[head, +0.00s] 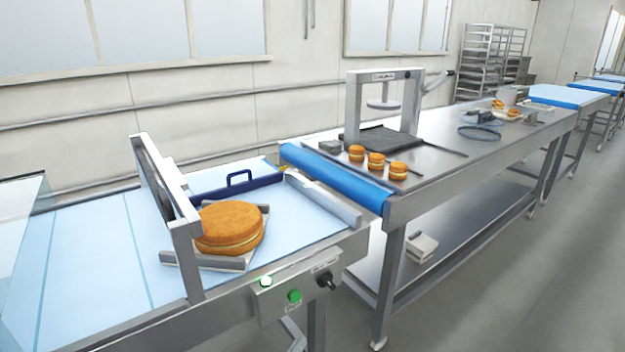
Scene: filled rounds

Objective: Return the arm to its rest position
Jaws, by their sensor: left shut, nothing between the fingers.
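Neither of my arms can be made out in the head view, and no gripper shows. A large round filled cake (230,226) sits on a grey holder at the end of the near conveyor (95,240), beside an upright metal frame (163,185). A blue bar with a handle (238,184) lies across the belt behind the cake.
Several small filled rounds (376,161) stand on the steel table (440,165), near a press frame (384,76) with a dark mat (385,139). A blue roller edge (335,178) borders the table. A control box (297,292) hangs at the conveyor's front. The right floor is clear.

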